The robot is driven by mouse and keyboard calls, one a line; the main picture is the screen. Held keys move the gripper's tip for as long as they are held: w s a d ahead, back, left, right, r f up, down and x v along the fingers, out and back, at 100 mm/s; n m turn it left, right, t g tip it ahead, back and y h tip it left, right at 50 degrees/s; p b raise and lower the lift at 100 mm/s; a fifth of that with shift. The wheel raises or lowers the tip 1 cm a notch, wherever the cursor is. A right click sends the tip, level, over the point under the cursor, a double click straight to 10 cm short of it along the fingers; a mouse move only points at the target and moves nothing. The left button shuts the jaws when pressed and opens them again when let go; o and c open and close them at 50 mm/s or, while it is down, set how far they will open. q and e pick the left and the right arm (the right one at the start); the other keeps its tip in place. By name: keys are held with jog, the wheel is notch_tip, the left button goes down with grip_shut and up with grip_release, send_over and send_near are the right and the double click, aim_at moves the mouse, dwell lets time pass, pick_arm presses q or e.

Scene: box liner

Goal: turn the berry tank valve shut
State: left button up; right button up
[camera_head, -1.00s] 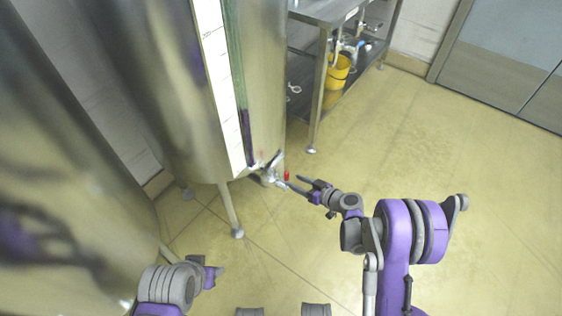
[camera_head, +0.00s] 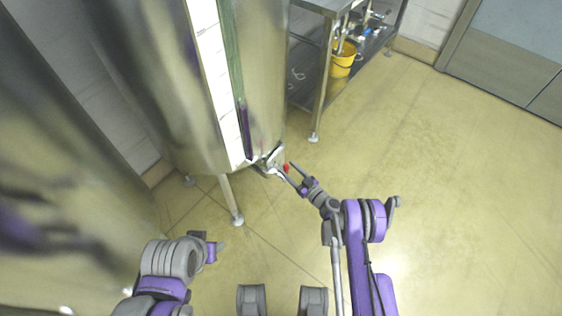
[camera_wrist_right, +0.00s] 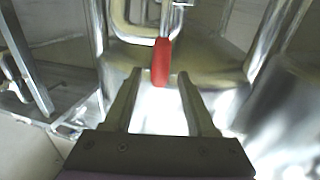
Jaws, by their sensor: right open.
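A tall steel tank (camera_head: 190,90) stands left of centre in the head view. Low on its front is a metal valve (camera_head: 268,164) with a red handle (camera_head: 286,168). In the right wrist view the red handle (camera_wrist_right: 161,62) hangs down between and just beyond my finger tips. My right gripper (camera_head: 287,172) is open at the handle; its fingers (camera_wrist_right: 160,80) stand apart on either side, and I see no contact. My left arm (camera_head: 180,262) is at the lower left, with its gripper (camera_head: 217,247) partly hidden, so its jaws cannot be judged.
A second steel tank (camera_head: 60,210) fills the left. Tank legs (camera_head: 231,200) stand on the floor near the valve. A steel table (camera_head: 318,100) with a yellow bucket (camera_head: 344,60) is at the back. The floor (camera_head: 450,180) to the right is clear.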

jog(key=x, duration=0.5)
jog(key=shift+w+a, duration=0.1)
grip_shut()
dwell(1.3)
